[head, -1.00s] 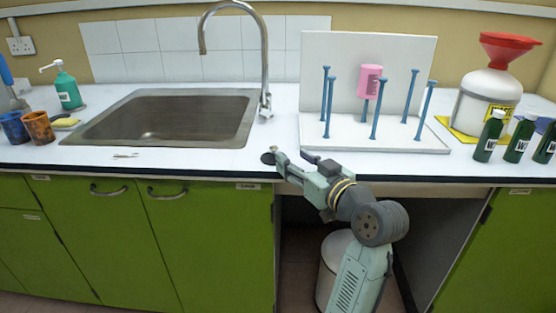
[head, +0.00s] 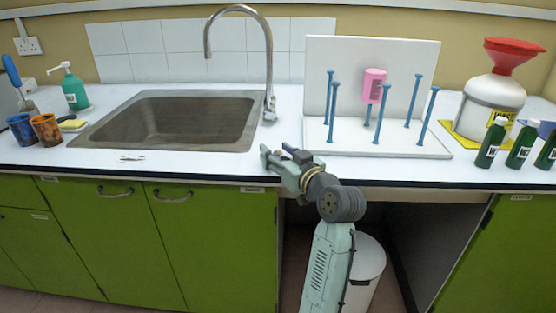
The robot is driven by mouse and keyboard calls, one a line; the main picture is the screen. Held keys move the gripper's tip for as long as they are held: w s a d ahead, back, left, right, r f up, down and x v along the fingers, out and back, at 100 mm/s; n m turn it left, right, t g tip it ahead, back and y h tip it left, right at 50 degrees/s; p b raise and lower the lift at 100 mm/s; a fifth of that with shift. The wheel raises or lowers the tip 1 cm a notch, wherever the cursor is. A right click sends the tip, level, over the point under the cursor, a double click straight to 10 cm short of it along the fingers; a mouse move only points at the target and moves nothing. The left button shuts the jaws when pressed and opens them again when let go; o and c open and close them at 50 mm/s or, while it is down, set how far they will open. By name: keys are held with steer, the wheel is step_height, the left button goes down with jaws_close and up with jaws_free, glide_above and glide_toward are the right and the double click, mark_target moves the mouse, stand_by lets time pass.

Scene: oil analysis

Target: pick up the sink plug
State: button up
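My gripper (head: 276,154) is over the front edge of the white counter, to the right of the sink (head: 170,118) and below the tap. I cannot make out the sink plug clearly in the current view. It may be hidden by my gripper.
The tap (head: 268,75) stands behind my gripper. A white peg rack (head: 385,145) with blue pegs and a pink container (head: 373,86) is to the right. Green bottles (head: 490,143) stand at far right. A small pale item (head: 132,158) lies before the sink.

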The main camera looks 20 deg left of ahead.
jaws_close()
stand_by(0.3)
stand_by(0.3)
